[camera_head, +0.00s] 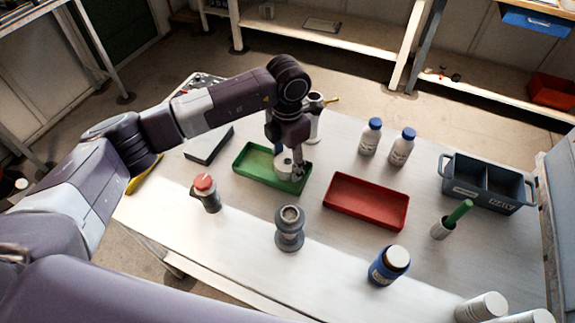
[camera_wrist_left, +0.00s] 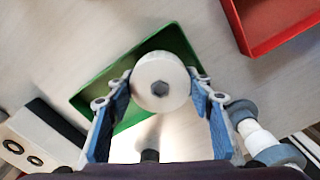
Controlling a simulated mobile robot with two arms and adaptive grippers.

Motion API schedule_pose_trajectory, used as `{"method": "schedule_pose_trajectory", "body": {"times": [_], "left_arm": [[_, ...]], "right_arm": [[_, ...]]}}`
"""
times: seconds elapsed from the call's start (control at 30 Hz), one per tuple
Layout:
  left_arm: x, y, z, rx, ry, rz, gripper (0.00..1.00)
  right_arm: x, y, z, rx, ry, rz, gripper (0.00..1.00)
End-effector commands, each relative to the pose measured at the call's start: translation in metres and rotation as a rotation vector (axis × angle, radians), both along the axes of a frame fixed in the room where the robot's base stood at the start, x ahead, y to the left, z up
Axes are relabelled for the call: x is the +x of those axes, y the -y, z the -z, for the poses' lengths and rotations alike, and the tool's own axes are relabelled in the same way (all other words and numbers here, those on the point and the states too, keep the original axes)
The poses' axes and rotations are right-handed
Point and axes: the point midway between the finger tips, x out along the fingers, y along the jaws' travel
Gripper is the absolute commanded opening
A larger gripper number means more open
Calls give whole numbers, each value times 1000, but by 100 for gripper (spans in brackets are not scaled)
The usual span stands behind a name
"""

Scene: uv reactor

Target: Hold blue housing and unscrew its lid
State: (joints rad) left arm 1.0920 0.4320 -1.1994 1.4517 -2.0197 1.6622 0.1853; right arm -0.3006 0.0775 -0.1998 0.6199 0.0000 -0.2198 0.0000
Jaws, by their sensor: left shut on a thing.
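The blue housing (camera_head: 384,270) stands upright at the front right of the table, with a dark ring and a pale round top (camera_head: 397,256). My left gripper (camera_head: 290,170) is away from it, over the green tray (camera_head: 244,162). It is shut on a white round part (camera_head: 282,160). In the left wrist view, the white part (camera_wrist_left: 147,72) sits between the blue fingers of my left gripper (camera_wrist_left: 160,90) and has a dark hexagon in its middle. I cannot tell whether the part touches the tray floor. My right gripper is out of view.
A red tray (camera_head: 365,224) lies right of the green one. A grey flanged part (camera_head: 289,240) and a red-topped device (camera_head: 206,193) stand in front. Two blue-capped bottles (camera_head: 370,142) stand behind.

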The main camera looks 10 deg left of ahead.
Motion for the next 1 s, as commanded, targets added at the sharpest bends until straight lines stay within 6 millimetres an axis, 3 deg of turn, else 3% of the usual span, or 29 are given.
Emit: {"method": "schedule_pose_trajectory", "body": {"times": [0.13, 0.5, 0.53, 0.57, 1.0], "left_arm": [[-1, 0, 19, 1, -3, 0, 19], [0, 0, 26, 1, -1, 0, 19], [0, 0, 25, 1, -1, 0, 50], [0, 0, 24, 1, -1, 0, 53], [1, 0, 17, 0, 1, 0, 55]], "right_arm": [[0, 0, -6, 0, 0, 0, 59], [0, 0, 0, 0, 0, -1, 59], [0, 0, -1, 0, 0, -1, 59], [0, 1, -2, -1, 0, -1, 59], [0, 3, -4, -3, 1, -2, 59]]}}
